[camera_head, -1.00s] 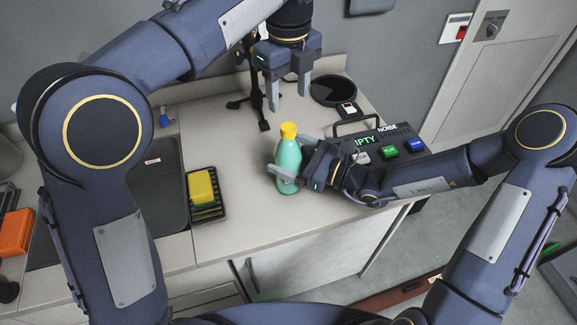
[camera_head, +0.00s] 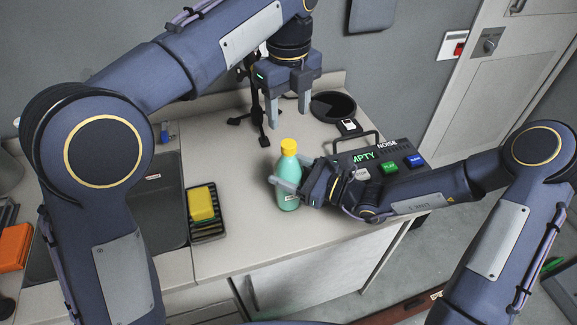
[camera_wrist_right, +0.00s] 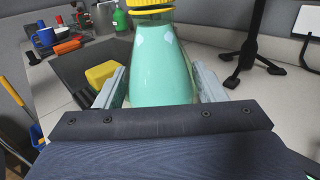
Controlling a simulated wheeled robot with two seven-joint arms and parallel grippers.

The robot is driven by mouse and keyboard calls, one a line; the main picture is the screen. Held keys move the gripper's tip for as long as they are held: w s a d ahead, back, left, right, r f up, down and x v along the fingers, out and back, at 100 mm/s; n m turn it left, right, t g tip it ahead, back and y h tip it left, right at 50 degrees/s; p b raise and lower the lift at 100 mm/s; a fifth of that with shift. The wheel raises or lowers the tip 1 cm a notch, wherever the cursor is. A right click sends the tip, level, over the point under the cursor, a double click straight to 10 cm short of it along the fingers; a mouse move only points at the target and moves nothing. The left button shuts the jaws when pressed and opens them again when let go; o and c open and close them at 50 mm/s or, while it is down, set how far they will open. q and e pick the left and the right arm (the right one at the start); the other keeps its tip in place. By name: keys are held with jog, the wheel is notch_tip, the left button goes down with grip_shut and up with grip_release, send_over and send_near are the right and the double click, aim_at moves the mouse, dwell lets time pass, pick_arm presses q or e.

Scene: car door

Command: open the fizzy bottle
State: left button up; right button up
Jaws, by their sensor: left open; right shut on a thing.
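The fizzy bottle (camera_head: 288,180) is teal with a yellow cap (camera_head: 289,147) and stands upright on the counter in the head view. My right gripper (camera_head: 287,189) is shut on the bottle's body from the right. In the right wrist view the bottle (camera_wrist_right: 160,65) fills the space between the two fingers, and the cap (camera_wrist_right: 148,4) is cut off at the top edge. My left gripper (camera_head: 289,112) is open and empty, pointing down above and behind the cap, apart from it.
A black noise box (camera_head: 375,155) with buttons stands right of the bottle. A dark stand (camera_head: 263,125) and a black round plate (camera_head: 334,106) are behind. A yellow sponge (camera_head: 201,203) lies in a rack beside the sink (camera_head: 150,220) at left. The counter front (camera_head: 235,245) is clear.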

aim_at(288, 143)
pick_arm(q)
jog(key=m, duration=0.3)
jog(key=shift+m, duration=0.3)
pick_arm(e)
grip_shut()
pick_arm(q)
jog(key=shift+f, duration=0.3)
notch_tip(288, 143, down, 7)
jog(key=shift+f, duration=0.2)
jog(key=shift+c, duration=0.4)
